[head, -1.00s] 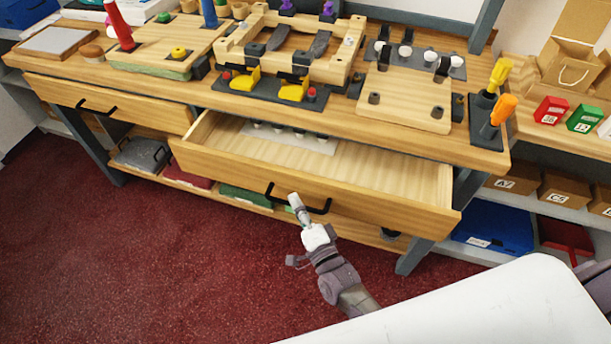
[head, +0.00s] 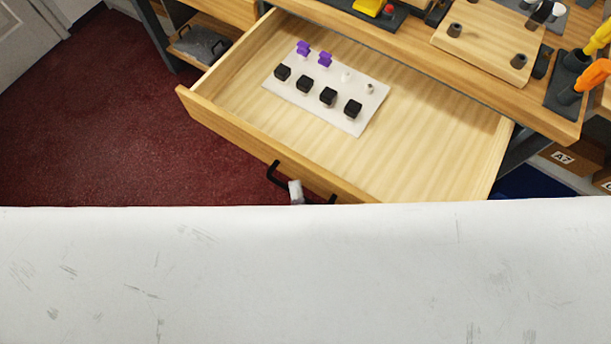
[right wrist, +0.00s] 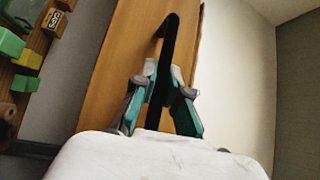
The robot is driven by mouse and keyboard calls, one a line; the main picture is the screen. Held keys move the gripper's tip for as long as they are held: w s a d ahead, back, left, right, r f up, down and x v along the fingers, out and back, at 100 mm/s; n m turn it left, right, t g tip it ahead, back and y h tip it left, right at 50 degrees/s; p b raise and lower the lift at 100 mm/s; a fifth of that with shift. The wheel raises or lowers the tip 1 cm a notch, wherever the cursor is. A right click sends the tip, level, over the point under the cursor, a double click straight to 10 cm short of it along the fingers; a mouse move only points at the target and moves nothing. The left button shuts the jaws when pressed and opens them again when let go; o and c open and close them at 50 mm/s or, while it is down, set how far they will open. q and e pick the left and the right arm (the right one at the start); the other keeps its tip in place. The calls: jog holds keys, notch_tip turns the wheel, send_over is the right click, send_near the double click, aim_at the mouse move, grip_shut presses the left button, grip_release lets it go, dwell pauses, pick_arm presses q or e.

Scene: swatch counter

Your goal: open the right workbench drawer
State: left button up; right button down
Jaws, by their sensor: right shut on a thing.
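The right workbench drawer (head: 430,150) stands far out from the bench in the head view, with its inside in plain sight. Its black bar handle (head: 273,172) is on the wooden front panel. My right gripper (head: 296,192) is shut on the middle of this handle; only its tip shows in the head view. The right wrist view shows both fingers (right wrist: 160,88) closed around the handle bar (right wrist: 169,40), beside the wooden drawer front (right wrist: 118,55). My left gripper is in neither view.
In the drawer lies a white sheet (head: 330,120) with several black knobs and two purple pieces. The bench top (head: 420,40) holds a wooden board (head: 490,40) and orange-handled tools (head: 592,75). Red carpet (head: 90,130) is clear at left. My white body hides the lower head view.

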jog(key=shift+s+a, duration=0.15)
jog(key=shift+s, duration=0.1)
jog(key=c, duration=1.2)
grip_release()
jog(key=v, duration=0.7)
jog(key=shift+s, duration=0.2)
